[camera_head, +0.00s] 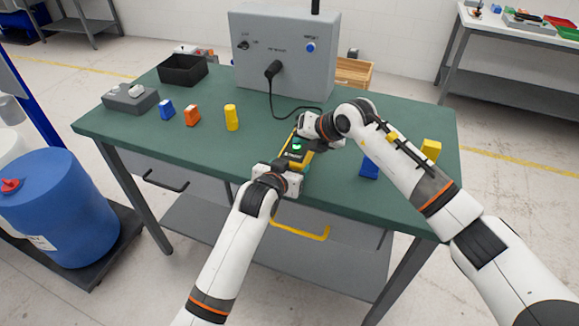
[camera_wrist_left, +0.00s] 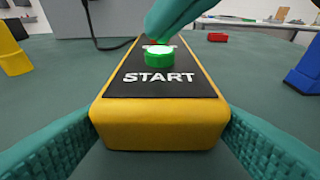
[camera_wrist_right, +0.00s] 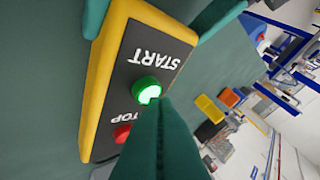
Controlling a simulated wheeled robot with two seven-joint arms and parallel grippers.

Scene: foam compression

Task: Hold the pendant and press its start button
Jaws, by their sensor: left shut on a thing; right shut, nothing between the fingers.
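The pendant (camera_head: 296,158) has a yellow body and a black face with START lettering. It also shows in the left wrist view (camera_wrist_left: 160,128) and the right wrist view (camera_wrist_right: 97,85). Its green start button (camera_wrist_left: 160,58) is lit, also in the right wrist view (camera_wrist_right: 147,90). The red stop button (camera_wrist_right: 122,133) is beyond it. My left gripper (camera_wrist_left: 160,130) is shut on the pendant's near end, one finger on each side. My right gripper (camera_wrist_right: 160,105) is shut and empty, its tips over the face close to the green button. I cannot tell whether they touch it.
A grey control box (camera_head: 275,45) with a black cable stands at the back of the green table (camera_head: 190,145). A black bin (camera_head: 182,70), a grey block (camera_head: 130,99) and small blue, orange and yellow pieces are on the left. Blue (camera_head: 369,168) and yellow (camera_head: 431,149) pieces lie right.

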